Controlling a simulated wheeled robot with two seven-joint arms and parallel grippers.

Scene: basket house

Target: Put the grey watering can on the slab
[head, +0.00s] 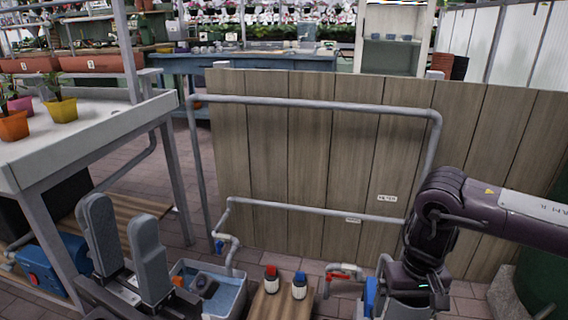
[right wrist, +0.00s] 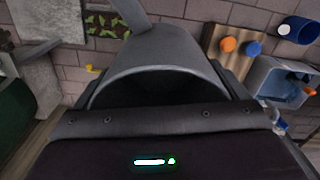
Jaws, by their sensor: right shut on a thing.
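The grey watering can (right wrist: 165,55) fills the middle of the right wrist view, its dark round opening facing the camera. My right gripper (head: 400,290) is shut on it; its fingertips are mostly hidden in the head view. The can hangs above the brick floor. A pale grey stone surface (right wrist: 48,75), which looks like the slab, lies at the left of the right wrist view, apart from the can. A grey block edge (head: 505,296) shows at the lower right of the head view. My left gripper (head: 124,245) is open and empty at the lower left.
A wooden fence (head: 310,150) with grey pipes stands ahead. A blue-water basin (head: 225,290) and a wooden board (head: 268,306) with red- and blue-topped bottles lie below it. A green container (head: 545,270) is at right, a potting table (head: 90,130) at left.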

